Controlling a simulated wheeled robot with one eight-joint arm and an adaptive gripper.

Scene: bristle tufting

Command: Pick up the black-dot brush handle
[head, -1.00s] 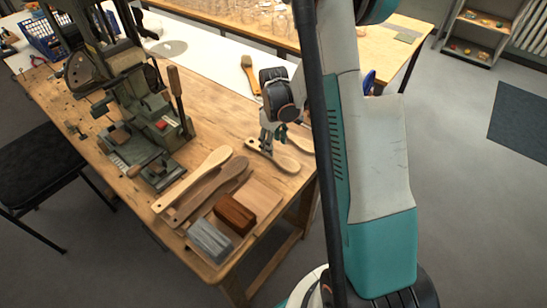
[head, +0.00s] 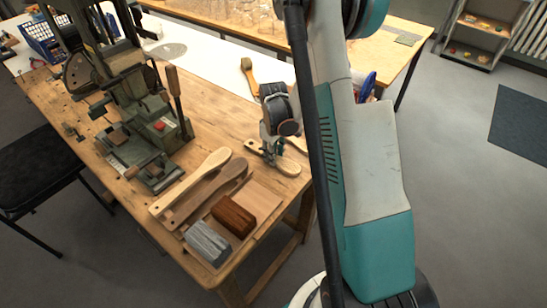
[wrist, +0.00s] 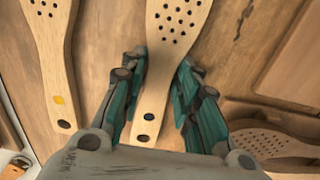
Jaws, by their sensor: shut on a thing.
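A pale wooden brush handle with bristle holes (wrist: 158,85) lies in the middle of the wrist view. Its narrow end bears a dark, blue-black dot and a dark hang hole. My gripper (wrist: 158,100) is shut on this handle, with one teal finger on each side of its neck. In the head view my gripper (head: 270,152) is low over the bench, and the handle's wide part (head: 288,168) shows beside it. Another pale handle (wrist: 52,50) with a yellow dot lies to the left in the wrist view.
A darker perforated handle (wrist: 270,142) lies at right in the wrist view. Long wooden pieces, a brown block (head: 233,214) and a grey block (head: 208,242) lie toward the bench's front. A green machine (head: 140,125) stands at left.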

